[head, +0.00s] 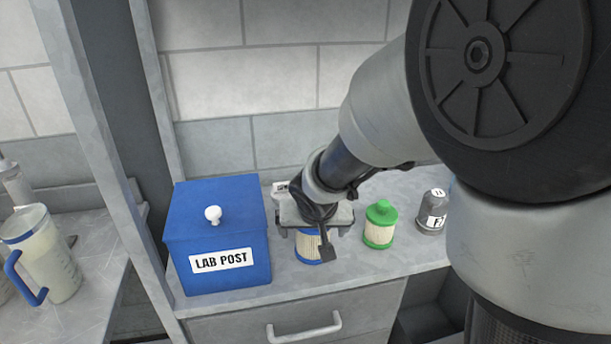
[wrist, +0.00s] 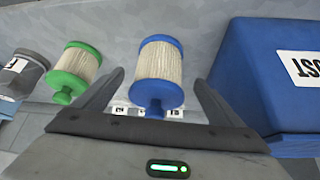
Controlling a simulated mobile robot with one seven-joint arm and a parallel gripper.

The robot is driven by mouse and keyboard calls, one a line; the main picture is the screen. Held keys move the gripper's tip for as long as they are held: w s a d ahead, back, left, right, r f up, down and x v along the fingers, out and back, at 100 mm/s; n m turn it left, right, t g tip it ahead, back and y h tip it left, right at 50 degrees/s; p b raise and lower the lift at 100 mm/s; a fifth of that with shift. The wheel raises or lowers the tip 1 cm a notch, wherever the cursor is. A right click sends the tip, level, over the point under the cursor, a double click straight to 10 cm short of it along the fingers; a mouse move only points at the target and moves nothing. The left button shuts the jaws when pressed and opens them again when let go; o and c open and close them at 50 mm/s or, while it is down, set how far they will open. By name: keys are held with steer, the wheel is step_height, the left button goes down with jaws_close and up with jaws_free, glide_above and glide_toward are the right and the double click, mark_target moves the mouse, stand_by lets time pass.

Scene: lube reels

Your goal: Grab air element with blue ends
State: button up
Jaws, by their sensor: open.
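The air element with blue ends (head: 309,246) stands on the grey counter, right of the blue box; its pleated body is cream. My gripper (head: 316,232) is over it and hides its upper part in the head view. In the wrist view the blue-ended element (wrist: 160,65) lies ahead, between my open gripper's fingers (wrist: 152,90). A gap shows between the element and each finger, so neither appears to touch it.
A blue LAB POST box (head: 217,235) stands close on the left. A green-ended element (head: 380,225) and a grey canister (head: 432,212) stand to the right. A jug (head: 42,255) is on the left counter (head: 95,265). The wall is behind.

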steer(key=x, duration=0.5)
steer(key=shift+w+d+f, duration=0.1)
steer(key=shift+w+f, duration=0.15)
steer(key=shift+c, duration=0.2)
steer(key=c, duration=1.2)
steer(key=shift+r, duration=0.15)
